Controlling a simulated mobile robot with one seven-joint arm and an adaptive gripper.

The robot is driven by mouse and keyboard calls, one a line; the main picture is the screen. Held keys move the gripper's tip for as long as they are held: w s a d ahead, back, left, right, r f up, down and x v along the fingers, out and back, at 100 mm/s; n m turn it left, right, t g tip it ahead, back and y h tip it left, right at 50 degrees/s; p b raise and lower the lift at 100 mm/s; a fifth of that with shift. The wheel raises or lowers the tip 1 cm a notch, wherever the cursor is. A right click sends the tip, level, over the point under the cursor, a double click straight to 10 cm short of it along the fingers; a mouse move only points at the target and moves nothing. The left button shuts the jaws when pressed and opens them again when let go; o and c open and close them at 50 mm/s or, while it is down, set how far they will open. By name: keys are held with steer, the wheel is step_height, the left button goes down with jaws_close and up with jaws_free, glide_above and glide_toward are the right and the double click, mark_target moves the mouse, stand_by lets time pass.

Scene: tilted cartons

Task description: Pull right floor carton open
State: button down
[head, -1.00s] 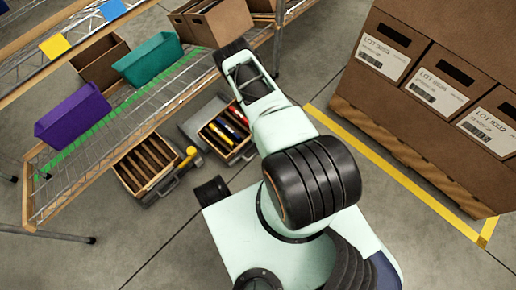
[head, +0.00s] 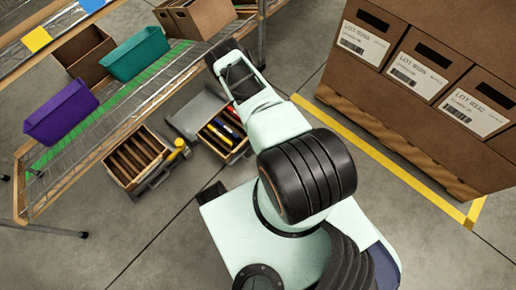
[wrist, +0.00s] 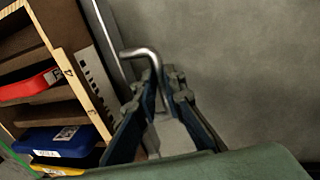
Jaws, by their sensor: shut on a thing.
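The right floor carton (head: 207,145) is an open brown box with red, blue and yellow items inside, standing out from a grey housing (head: 187,117) under the wire shelf. My gripper (head: 236,76) shows in the head view above and beyond this carton, its fingertips hard to make out there. In the wrist view my gripper (wrist: 154,98) is shut on a bent metal handle (wrist: 142,52). The carton (wrist: 62,55) fills the left of that view, with its red, blue and yellow contents. The handle's join to the carton is not clear.
A left floor carton (head: 108,167) with brown dividers stands beside it, a yellow-headed tool (head: 178,148) between them. The wire shelf (head: 85,145) holds purple (head: 60,112) and teal bins (head: 135,53). Stacked labelled boxes (head: 420,125) stand right, behind a yellow floor line (head: 400,168).

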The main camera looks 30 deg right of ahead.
steer(key=c, duration=2)
jaws_free()
steer(key=shift+s+d+r, duration=0.1)
steer(key=shift+s+r, duration=0.15)
steer(key=shift+r, duration=1)
steer(key=shift+s+d+r, duration=0.1)
steer(key=shift+s+r, duration=0.1)
steer(key=shift+r, duration=1)
steer(key=shift+s+d+r, duration=0.1)
steer(key=shift+s+r, duration=0.15)
steer(key=shift+r, duration=1)
